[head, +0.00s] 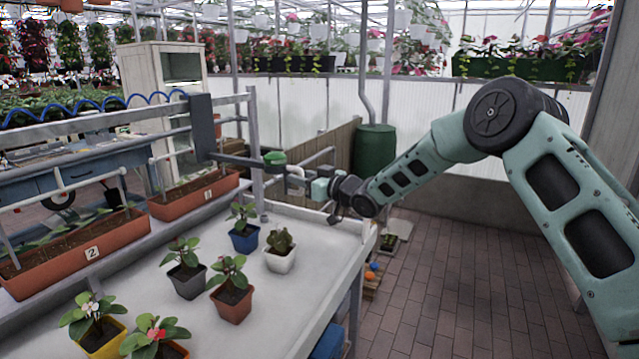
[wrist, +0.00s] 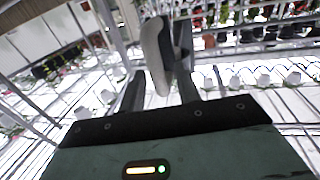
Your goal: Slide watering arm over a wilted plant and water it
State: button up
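The watering arm (head: 240,160) reaches out from a dark upright slider (head: 203,128) on the rail, with a green cap (head: 275,158) near its end. My gripper (head: 308,183) is at the end of this arm. In the wrist view, a pale grey handle (wrist: 155,55) lies between my fingers (wrist: 160,92), which stand apart with a gap on the left. Contact on the right is unclear. Potted plants stand on the white table (head: 300,225): blue pot (head: 244,240), white pot (head: 280,261), dark pot (head: 189,284), terracotta pot (head: 232,305), yellow pot (head: 105,345). I cannot tell which is wilted.
Numbered terracotta planters (head: 85,252) line the table's back edge below the rail (head: 110,122). A green barrel (head: 374,152) stands behind the table. The brick floor (head: 460,270) to the right is mostly clear. Another potted plant (head: 157,335) is cut off at the bottom.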

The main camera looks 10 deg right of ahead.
jog(key=b+v, duration=0.3)
jog(key=v, duration=1.4)
jog(key=shift+d, duration=0.1)
jog(key=s+a+f+m+g+h, duration=0.1)
jog(key=s+a+f+g+h, duration=0.15)
jog(key=s+a, duration=0.3)
jog(key=s+a+f+g+h, duration=0.1)
jog(key=s+a+g+h, duration=0.3)
jog(key=s, duration=0.3)
jog(key=s+f+g+h, duration=0.3)
jog(key=s+g, duration=0.4)
jog(key=s, duration=2.4)
jog(key=shift+d+h, duration=0.4)
jog(key=shift+h, duration=0.45)
jog(key=shift+a+f+n, duration=0.1)
jog(key=shift+a+n, duration=0.05)
jog(key=shift+n, duration=0.15)
